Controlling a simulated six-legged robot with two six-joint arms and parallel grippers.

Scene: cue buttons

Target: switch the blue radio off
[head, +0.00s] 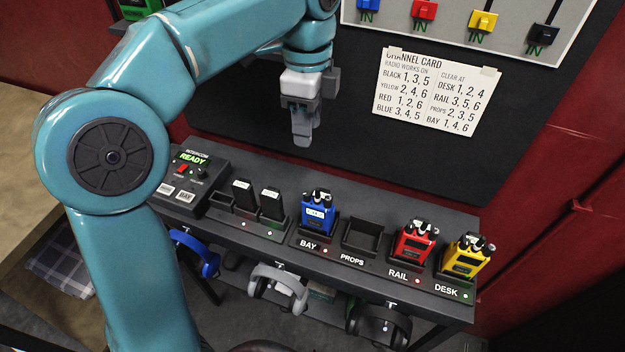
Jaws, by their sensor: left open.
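The blue radio (319,216) stands upright in the BAY slot on the dark shelf. Its small display is lit, but I cannot read it clearly. Dark knobs and a stub sit on its top. My left gripper (303,133) hangs above and slightly left of the blue radio, in front of the dark board, pointing down. It is open with nothing between its fingers, clear of the radio. My right gripper does not show.
The red radio (414,243) stands at RAIL and the yellow radio (464,258) at DESK. The PROPS slot (360,236) is empty. Two dark batteries (271,204) and an intercom box (190,182) stand left. Headsets (279,287) hang below. A channel card (436,91) is on the board.

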